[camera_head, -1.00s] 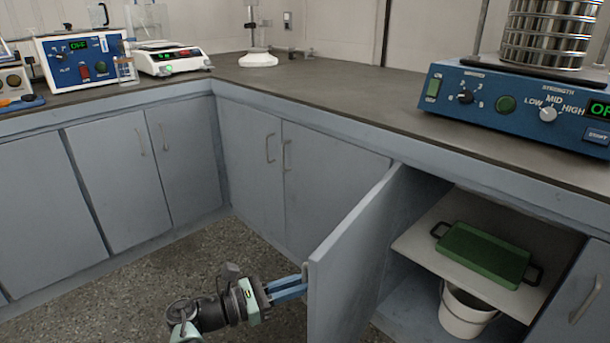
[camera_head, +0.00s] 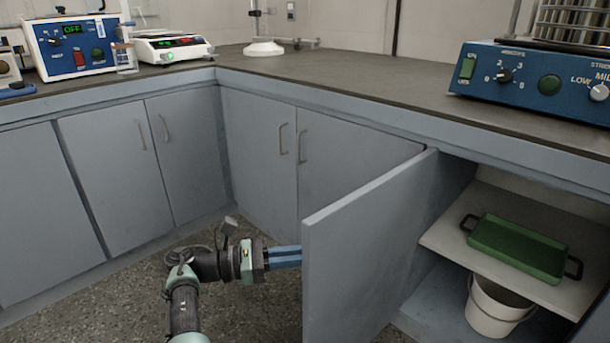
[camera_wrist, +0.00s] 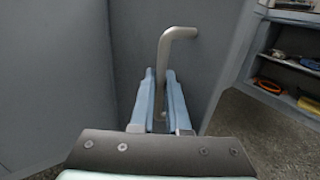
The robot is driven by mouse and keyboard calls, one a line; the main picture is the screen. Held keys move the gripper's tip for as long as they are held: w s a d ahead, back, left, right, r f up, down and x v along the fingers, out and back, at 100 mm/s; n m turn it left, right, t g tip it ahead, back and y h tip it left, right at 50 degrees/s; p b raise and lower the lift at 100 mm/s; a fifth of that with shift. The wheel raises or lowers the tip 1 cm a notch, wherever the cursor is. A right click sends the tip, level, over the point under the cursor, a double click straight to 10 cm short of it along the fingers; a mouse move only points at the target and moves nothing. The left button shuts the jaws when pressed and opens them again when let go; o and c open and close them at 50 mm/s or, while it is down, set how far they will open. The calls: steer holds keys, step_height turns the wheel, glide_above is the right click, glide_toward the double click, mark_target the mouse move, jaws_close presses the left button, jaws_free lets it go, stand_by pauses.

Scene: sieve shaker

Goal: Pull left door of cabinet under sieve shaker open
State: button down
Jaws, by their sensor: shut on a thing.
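The left door (camera_head: 365,250) of the cabinet under the sieve shaker (camera_head: 545,78) stands swung well open, its front face turned to the left. My gripper (camera_head: 300,256) reaches the door from the left in the head view, where the door's edge hides the fingertips. In the wrist view my gripper (camera_wrist: 161,95) has its two blue fingers on either side of the lower part of the door's grey bar handle (camera_wrist: 177,36), shut on it. The cabinet's inside is visible, with a white shelf (camera_head: 445,236).
A green tray (camera_head: 515,247) lies on the shelf, and a white bucket (camera_head: 492,308) stands below it. Neighbouring cabinet doors (camera_head: 262,150) at the corner are closed. Speckled floor (camera_head: 120,305) is clear around my arm. The wrist view shows a distant shelf with tools (camera_wrist: 290,75).

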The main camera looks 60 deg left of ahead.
steer(key=shift+w, duration=0.15)
steer(key=c, duration=1.2)
jaws_free()
steer(key=shift+d, duration=0.1)
steer(key=shift+s+a, duration=0.2)
steer(key=shift+s, duration=0.1)
steer(key=b+v, duration=0.1)
steer(key=v, duration=1.1)
steer(key=shift+s, duration=0.15)
